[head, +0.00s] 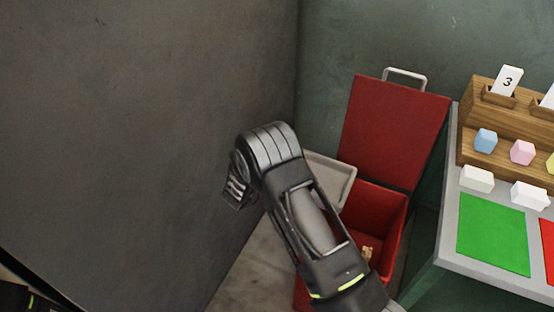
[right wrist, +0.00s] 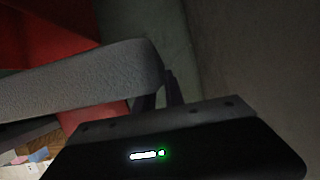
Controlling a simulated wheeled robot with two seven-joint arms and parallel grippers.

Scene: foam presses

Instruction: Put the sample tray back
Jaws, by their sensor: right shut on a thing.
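The sample tray is a light grey, shallow, rimmed tray (head: 333,178) in the head view, partly hidden behind my right arm. In the right wrist view the grey tray (right wrist: 80,80) runs in from the left, and its end meets the dark fingers of my right gripper (right wrist: 168,90). My right gripper is shut on the tray's edge. In the head view my right arm covers the grip itself. The tray is beside the red box, and I cannot tell whether it touches it. My left gripper is not in view; only a bit of dark arm shows at bottom left.
A red box (head: 381,207) stands open, its red lid (head: 395,130) raised, with a small tan thing (head: 367,253) inside. At right a grey table (head: 449,220) holds a green mat (head: 493,233), pale blocks and a wooden rack (head: 480,95). A dark wall (head: 130,130) fills the left.

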